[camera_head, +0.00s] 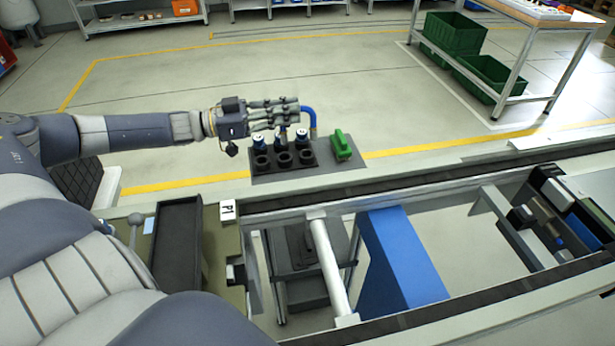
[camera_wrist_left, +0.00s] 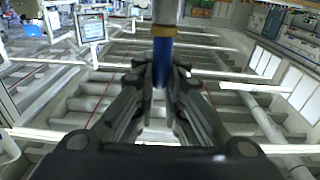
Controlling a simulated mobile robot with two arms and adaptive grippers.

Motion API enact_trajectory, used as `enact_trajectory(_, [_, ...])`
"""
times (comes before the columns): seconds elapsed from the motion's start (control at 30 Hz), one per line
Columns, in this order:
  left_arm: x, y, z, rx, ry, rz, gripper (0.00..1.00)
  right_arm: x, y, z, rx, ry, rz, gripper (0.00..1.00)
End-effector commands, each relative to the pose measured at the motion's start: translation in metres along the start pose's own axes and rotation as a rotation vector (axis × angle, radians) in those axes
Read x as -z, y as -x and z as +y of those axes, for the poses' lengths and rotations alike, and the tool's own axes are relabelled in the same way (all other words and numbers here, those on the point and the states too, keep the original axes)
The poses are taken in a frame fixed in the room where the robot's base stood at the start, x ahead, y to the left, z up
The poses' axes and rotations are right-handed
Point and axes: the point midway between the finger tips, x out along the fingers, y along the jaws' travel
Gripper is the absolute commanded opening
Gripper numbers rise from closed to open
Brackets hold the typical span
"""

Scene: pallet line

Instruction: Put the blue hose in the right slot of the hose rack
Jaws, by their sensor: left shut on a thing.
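My left gripper (camera_head: 292,112) reaches in from the left above the dark hose rack (camera_head: 256,169). It is shut on the blue hose (camera_head: 309,113), which bends over from the fingertips and hangs down on their right. In the left wrist view the hose (camera_wrist_left: 161,60) stands between the two fingers (camera_wrist_left: 160,88), with a brass-coloured band above the blue part. The rack shows black ring-like holders in a row, with blue and white round pieces behind them. The hose's lower end is above or behind the rack's right side; I cannot tell whether it touches. My right gripper is not in view.
A green block-like thing (camera_head: 342,146) stands on the grey plate right of the rack. A rail frame with a blue panel (camera_head: 400,262) runs in front. Green crates (camera_head: 455,35) and a table (camera_head: 535,12) stand at the back right. Open floor lies behind the rack.

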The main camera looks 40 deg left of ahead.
Motion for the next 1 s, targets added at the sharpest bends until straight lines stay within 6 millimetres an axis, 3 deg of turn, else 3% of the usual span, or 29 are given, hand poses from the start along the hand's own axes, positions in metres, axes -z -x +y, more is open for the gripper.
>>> enact_trajectory(0.23, [-0.037, 0.001, 0.0, 0.001, 0.002, 0.006, 0.0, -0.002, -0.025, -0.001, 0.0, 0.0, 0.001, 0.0])
enact_trajectory(0.4, [-0.062, 0.002, -0.001, 0.001, 0.001, 0.004, 0.0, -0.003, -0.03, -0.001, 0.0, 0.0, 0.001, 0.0])
enact_trajectory(0.57, [-0.072, 0.003, -0.001, 0.001, 0.0, 0.002, 0.0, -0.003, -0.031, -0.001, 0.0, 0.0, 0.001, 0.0])
enact_trajectory(0.8, [-0.103, 0.004, -0.001, 0.001, 0.001, 0.003, 0.0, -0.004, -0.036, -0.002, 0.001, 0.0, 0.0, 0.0])
enact_trajectory(1.0, [-0.106, 0.004, -0.001, -0.001, 0.0, 0.001, 0.0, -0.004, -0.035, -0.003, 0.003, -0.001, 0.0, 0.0])
